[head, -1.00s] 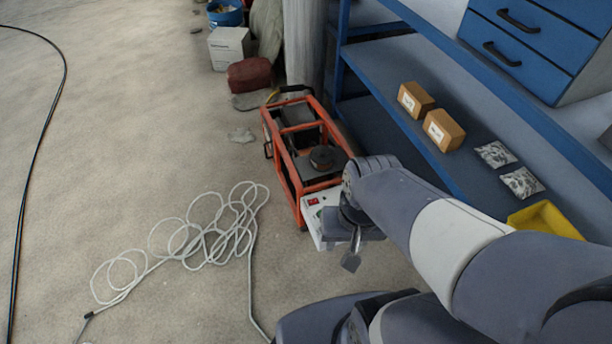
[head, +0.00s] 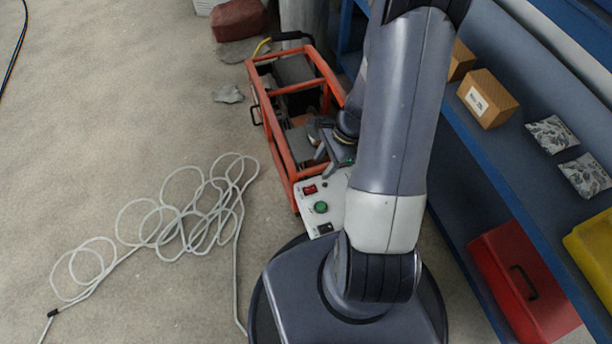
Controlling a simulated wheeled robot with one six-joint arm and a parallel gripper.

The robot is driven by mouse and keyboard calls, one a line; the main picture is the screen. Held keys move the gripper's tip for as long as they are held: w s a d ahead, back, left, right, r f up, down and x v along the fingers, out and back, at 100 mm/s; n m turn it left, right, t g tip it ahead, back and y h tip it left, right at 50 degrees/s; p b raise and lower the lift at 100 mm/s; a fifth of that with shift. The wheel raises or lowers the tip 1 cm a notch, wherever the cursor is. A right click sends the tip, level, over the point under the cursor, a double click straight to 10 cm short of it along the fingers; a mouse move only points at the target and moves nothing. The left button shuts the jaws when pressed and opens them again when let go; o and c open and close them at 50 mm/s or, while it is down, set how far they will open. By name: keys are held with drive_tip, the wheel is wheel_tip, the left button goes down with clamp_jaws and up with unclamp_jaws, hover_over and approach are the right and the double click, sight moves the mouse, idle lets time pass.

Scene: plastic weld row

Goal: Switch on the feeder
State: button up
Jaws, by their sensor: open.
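The feeder is a machine in an orange tube frame (head: 282,150) standing on the floor, left of the shelving. Its pale control panel (head: 308,210) faces me at the near end. The panel carries a red rocker switch (head: 310,189), a green round button (head: 320,207) and a dark fitting (head: 325,228) below them. My gripper (head: 324,152) is open, over the frame just behind and above the panel. It appears apart from the switch. My arm hides the panel's right side and part of the machine.
A coiled white cable (head: 190,215) lies on the floor at left, its dark end (head: 52,312) at lower left. Blue shelving (head: 475,150) stands at right with a cardboard box (head: 487,98), foil packets, a red case (head: 522,280) and a yellow bin (head: 595,250). The left floor is mostly clear.

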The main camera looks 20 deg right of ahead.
sight(306, 190)
drive_tip(key=b+x, duration=0.5)
drive_tip(key=x, duration=0.5)
drive_tip(key=shift+a+f, duration=0.1)
drive_tip(key=shift+f, duration=0.2)
drive_tip(key=shift+c, duration=0.3)
clamp_jaws()
